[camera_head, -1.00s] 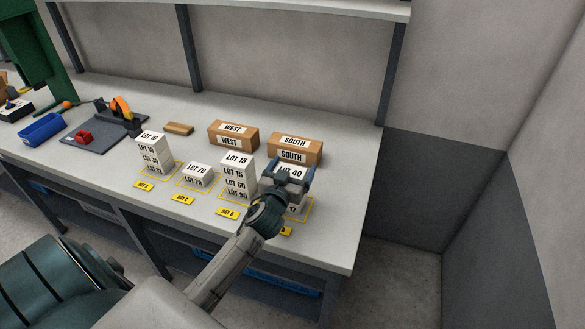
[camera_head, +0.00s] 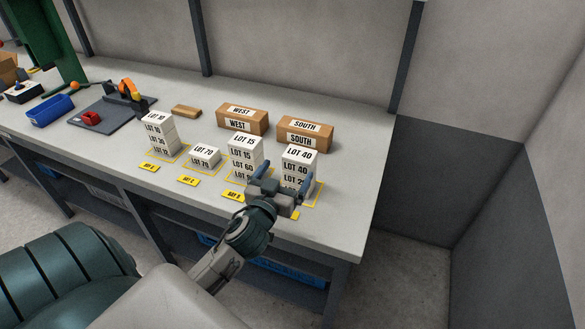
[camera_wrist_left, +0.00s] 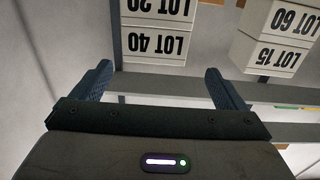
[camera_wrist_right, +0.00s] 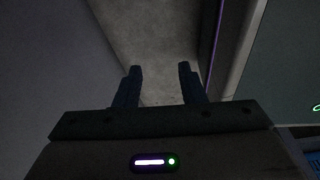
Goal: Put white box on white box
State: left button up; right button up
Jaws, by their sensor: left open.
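A white box LOT 40 (camera_head: 300,158) tops the right-hand stack, on a white box LOT 20 (camera_head: 293,182) partly hidden by my gripper. Both also show upside down in the left wrist view, LOT 40 (camera_wrist_left: 152,42) and LOT 20 (camera_wrist_left: 158,8). My left gripper (camera_head: 280,180) is open and empty, in front of this stack and apart from LOT 40. To its left stand a stack topped by white box LOT 15 (camera_head: 245,146), a low white box LOT 70 (camera_head: 204,155) and a stack topped by LOT 10 (camera_head: 157,121). My right gripper (camera_wrist_right: 160,82) shows only in its wrist view, open and empty.
Brown boxes WEST (camera_head: 240,121) and SOUTH (camera_head: 304,134) stand behind the stacks. Yellow labels (camera_head: 188,180) lie along the bench front. A blue bin (camera_head: 50,110) and a dark mat (camera_head: 100,118) are at left. The bench (camera_head: 345,200) is clear at right.

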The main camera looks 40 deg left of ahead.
aim_at(304, 148)
pick_arm(q)
jog(key=shift+o, duration=0.5)
jog(key=shift+s, duration=0.35)
jog(key=b, duration=0.4)
jog(key=shift+d+f, duration=0.1)
jog(key=shift+f, duration=0.1)
jog(key=b, duration=0.4)
jog(key=shift+d+r+b, duration=0.2)
jog(key=shift+b, duration=0.1)
jog(key=shift+w+r, duration=0.15)
jog(key=shift+w, duration=0.05)
pick_arm(e)
jog(key=w+r, duration=0.2)
jog(key=w, duration=1)
pick_arm(q)
jog(key=p+x, duration=0.1)
jog(key=x, duration=0.4)
jog(key=shift+w, duration=0.15)
jog(key=shift+p+x, duration=0.8)
jog(key=shift+x, duration=1.8)
pick_arm(e)
jog(key=s+f, duration=0.4)
jog(key=s, duration=0.1)
jog(key=shift+s+f, duration=0.3)
pick_arm(q)
jog(key=shift+c, duration=0.2)
pick_arm(e)
jog(key=shift+a, duration=0.1)
